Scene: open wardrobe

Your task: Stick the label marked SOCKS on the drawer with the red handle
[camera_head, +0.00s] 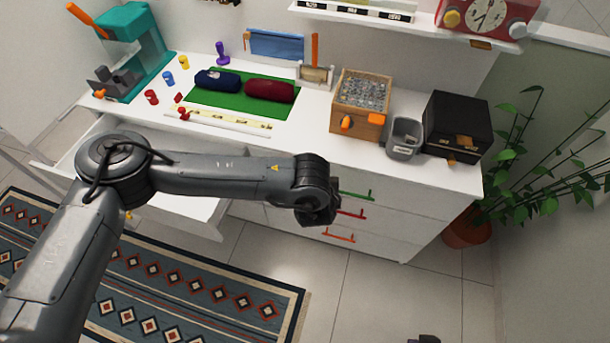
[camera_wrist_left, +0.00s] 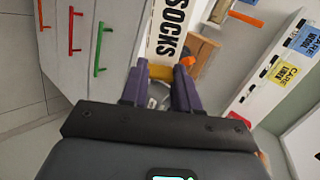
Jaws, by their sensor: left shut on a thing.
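My left gripper (camera_wrist_left: 160,88) is shut on the white label (camera_wrist_left: 172,28) with black SOCKS lettering. A yellow piece sits between its purple fingers, and the label stands out beyond them. In the head view the left gripper (camera_head: 318,208) is in front of the dresser's right-hand drawers; the label is hidden there. The drawer's red handle (camera_head: 350,213) lies just right of the gripper, between the green handle (camera_head: 357,190) and the orange handle (camera_head: 338,235). The red handle also shows in the left wrist view (camera_wrist_left: 72,30). A dark tip, likely my right gripper (camera_head: 425,338), barely shows.
The white dresser top (camera_head: 310,130) holds a wooden box (camera_head: 360,105), a grey bin (camera_head: 405,138), a black box (camera_head: 456,128) and a green mat (camera_head: 225,103). A left drawer (camera_head: 190,205) stands open. A plant (camera_head: 520,165) is at the right. Floor before the right drawers is clear.

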